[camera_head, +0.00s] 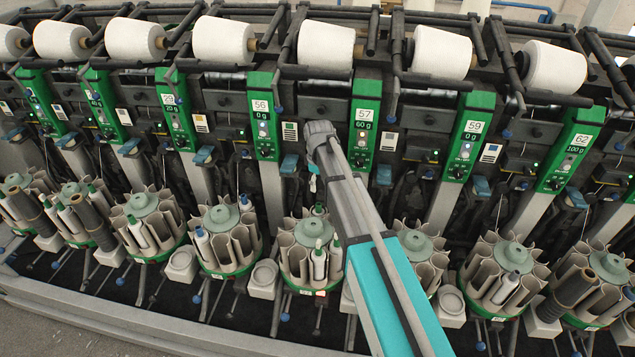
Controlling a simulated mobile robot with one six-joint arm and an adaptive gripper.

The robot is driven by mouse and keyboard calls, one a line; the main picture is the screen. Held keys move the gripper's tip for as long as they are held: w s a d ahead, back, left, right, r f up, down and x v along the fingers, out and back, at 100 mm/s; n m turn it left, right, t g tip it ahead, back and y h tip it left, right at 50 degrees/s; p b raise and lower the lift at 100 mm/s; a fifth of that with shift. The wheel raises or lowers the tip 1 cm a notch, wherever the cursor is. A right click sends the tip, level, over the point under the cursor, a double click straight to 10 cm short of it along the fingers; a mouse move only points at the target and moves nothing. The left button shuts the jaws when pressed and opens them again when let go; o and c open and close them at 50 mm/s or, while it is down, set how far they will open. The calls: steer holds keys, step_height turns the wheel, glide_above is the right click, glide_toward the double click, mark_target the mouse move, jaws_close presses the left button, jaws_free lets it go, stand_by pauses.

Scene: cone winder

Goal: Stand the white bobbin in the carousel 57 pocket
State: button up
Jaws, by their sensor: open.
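The panel marked 57 (365,115) is on the green post right of centre. Below and left of it is a carousel (296,262) with a red tag at its foot; I cannot tell for sure that it is carousel 57. My arm reaches up from the bottom centre past this carousel. My gripper is hidden behind the arm's end, so I cannot see its jaws or anything in them.
A carousel (228,240) holding pale bobbins stands to the left, another (420,250) to the right behind my arm. Round cups (263,276) sit between carousels. White cones (326,45) line the top. A grey rail (120,327) runs along the front.

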mark_target(318, 204)
steer(key=shift+f+b, duration=5)
steer(key=shift+f, duration=0.3)
jaws_close()
steer(key=shift+r+p, duration=0.75)
steer(key=shift+r+p, duration=2.1)
steer(key=shift+p, duration=0.05)
